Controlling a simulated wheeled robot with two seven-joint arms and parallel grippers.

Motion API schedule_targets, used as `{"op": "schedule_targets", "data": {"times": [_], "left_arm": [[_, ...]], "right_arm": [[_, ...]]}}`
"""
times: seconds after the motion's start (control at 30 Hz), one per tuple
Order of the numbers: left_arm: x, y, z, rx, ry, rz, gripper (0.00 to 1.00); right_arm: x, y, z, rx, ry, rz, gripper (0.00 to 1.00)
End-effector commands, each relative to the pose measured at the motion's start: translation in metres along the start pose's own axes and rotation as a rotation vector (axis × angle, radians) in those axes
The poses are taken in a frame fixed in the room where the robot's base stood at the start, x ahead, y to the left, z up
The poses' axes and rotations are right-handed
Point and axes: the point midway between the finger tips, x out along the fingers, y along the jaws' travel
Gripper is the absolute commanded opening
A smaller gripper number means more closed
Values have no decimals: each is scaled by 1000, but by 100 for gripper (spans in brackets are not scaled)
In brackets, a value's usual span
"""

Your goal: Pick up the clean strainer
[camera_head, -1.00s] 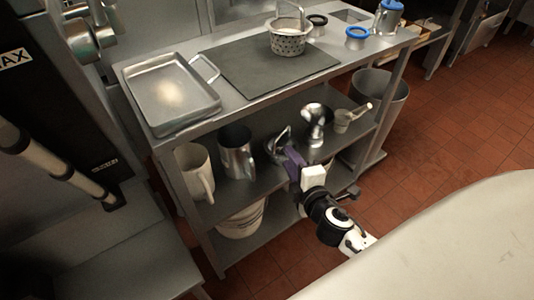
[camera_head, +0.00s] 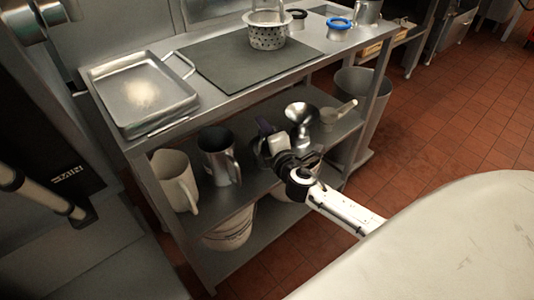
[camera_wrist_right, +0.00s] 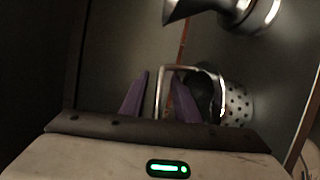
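A perforated metal strainer (camera_wrist_right: 236,104) with a thin wire handle (camera_wrist_right: 162,92) is in the right wrist view, inside the shelf unit. My right gripper (camera_head: 266,130) reaches into the middle shelf, and its purple fingers (camera_wrist_right: 160,98) are apart with part of the wire handle between them. I cannot tell whether they touch it. In the head view this strainer is mostly hidden behind my gripper. Another perforated metal strainer (camera_head: 268,38) with an upright handle stands on the dark mat on the top surface. My left gripper is not in view.
On the middle shelf (camera_head: 255,190) stand a white pitcher (camera_head: 174,180), a metal pitcher (camera_head: 217,160), a shiny funnel-like piece (camera_head: 301,118) and a handled cup (camera_head: 330,117). A metal tray (camera_head: 145,92) lies on top. A bucket (camera_head: 228,232) sits below.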

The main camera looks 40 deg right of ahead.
Motion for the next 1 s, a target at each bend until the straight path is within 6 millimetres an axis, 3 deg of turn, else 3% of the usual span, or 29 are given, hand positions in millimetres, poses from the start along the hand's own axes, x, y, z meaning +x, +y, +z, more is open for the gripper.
{"op": "schedule_targets", "data": {"times": [0.1,0.33,0.5,0.87,1.0], "left_arm": [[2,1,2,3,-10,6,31],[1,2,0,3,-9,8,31],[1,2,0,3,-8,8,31],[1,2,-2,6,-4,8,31],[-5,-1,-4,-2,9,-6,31]], "right_arm": [[9,-1,0,0,0,0,28],[9,0,0,1,1,-1,28],[9,0,0,1,1,-1,0],[9,1,0,1,1,1,0],[7,16,2,0,1,3,0]]}}
